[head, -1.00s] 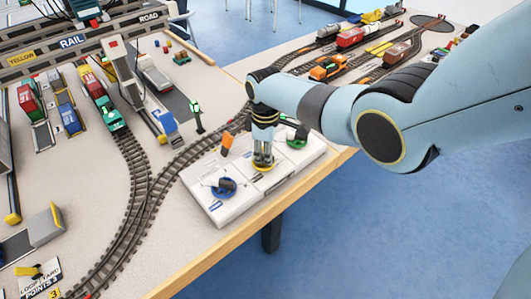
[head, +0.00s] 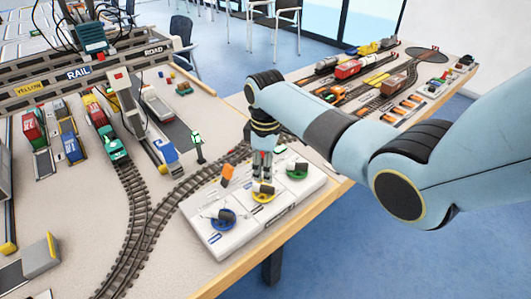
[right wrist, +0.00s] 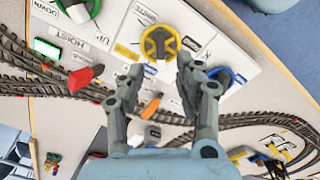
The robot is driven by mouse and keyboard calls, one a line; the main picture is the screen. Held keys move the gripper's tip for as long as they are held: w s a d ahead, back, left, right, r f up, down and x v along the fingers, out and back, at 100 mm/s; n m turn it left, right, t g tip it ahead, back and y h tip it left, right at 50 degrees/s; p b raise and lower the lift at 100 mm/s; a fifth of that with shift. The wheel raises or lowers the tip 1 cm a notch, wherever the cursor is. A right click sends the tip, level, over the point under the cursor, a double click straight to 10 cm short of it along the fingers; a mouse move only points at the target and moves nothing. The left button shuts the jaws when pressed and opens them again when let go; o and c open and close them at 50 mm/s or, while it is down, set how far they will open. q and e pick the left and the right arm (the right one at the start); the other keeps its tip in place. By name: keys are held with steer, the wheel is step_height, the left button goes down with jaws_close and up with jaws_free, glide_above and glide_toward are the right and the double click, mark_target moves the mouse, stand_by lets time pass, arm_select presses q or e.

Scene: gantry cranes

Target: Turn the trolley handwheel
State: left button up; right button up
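A white control panel (head: 238,242) on the table bears a blue handwheel (head: 222,219), a yellow handwheel (head: 264,196) and a green handwheel (head: 297,172). I cannot read which one is labelled trolley. My right gripper (head: 263,176) points down just above the yellow handwheel. In the right wrist view its two fingers (right wrist: 160,80) stand apart with nothing between them. The yellow handwheel (right wrist: 160,43) lies beyond the fingertips, and the blue handwheel (right wrist: 222,78) is to their right. A "HOIST" label is partly readable on the panel. My left gripper is not in view.
An orange upright piece (head: 227,175) stands at the panel's far edge, close to my gripper. Curved track (head: 180,185) runs behind the panel. A green signal (head: 197,145) stands by the track. The table's wooden front edge (head: 255,260) is near the panel.

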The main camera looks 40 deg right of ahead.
mark_target(264, 186)
step_height(264, 186, up, 5)
steer(key=shift+r, duration=0.15)
steer(key=shift+o, duration=0.5)
steer(key=shift+o, duration=2.2)
steer(key=shift+m, duration=0.7)
steer(key=o, duration=0.5)
steer(key=m, duration=0.5)
steer(key=shift+s+r, duration=0.1)
steer(key=shift+s, duration=0.05)
steer(key=shift+c, duration=0.2)
steer(key=f+m+b, duration=0.2)
steer(key=f+m, duration=0.2)
steer(key=f+m+b, duration=0.2)
steer(key=f+m, duration=0.1)
steer(key=f, duration=0.1)
steer(key=f+m+b, duration=0.1)
steer(key=f+m, duration=0.3)
steer(key=shift+w+a+f+m+b, duration=0.1)
steer(key=shift+w+a+m+b, duration=0.1)
steer(key=shift+w+m+b, duration=0.15)
